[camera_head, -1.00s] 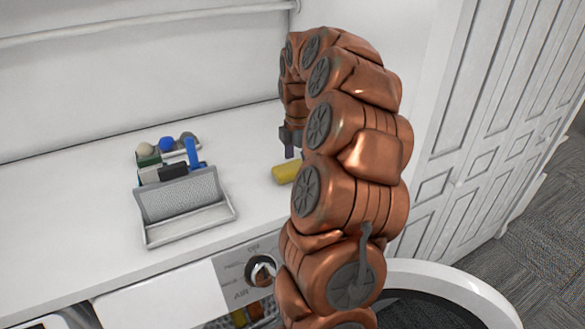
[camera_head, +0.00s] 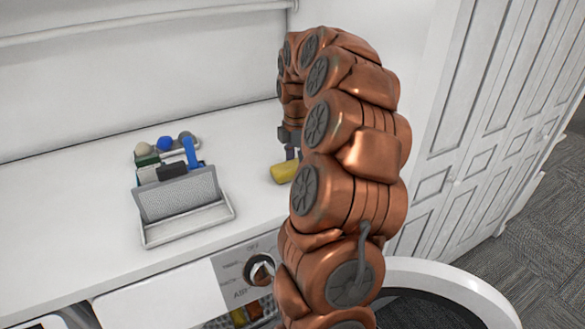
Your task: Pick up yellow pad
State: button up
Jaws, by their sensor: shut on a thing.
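The yellow pad (camera_head: 284,172) lies on the white counter top, right of the mesh holder, with its right part hidden behind my copper arm. My gripper (camera_head: 290,153) points down at the pad from behind the arm. One dark finger shows, reaching down to the pad's upper edge. The other finger is hidden by the arm. The gripper is shut on the pad, which appears still at counter level.
A grey mesh holder (camera_head: 180,198) with several items, among them a blue-handled tool (camera_head: 190,152), stands left on the counter (camera_head: 75,205). A control knob (camera_head: 259,270) is on the front panel below. Panelled white doors (camera_head: 450,150) are at right. Bare counter lies around the holder.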

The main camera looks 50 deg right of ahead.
aim_at(296, 163)
jog(key=shift+r, duration=0.15)
jog(key=shift+r+b, duration=0.8)
jog(key=shift+r, duration=0.75)
jog(key=s+a+r+b, duration=0.1)
jog(key=s+a+b, duration=0.3)
jog(key=s+a, duration=0.6)
jog(key=shift+s+r+b, duration=0.3)
jog(key=shift+s, duration=0.9)
jog(key=shift+a, duration=0.1)
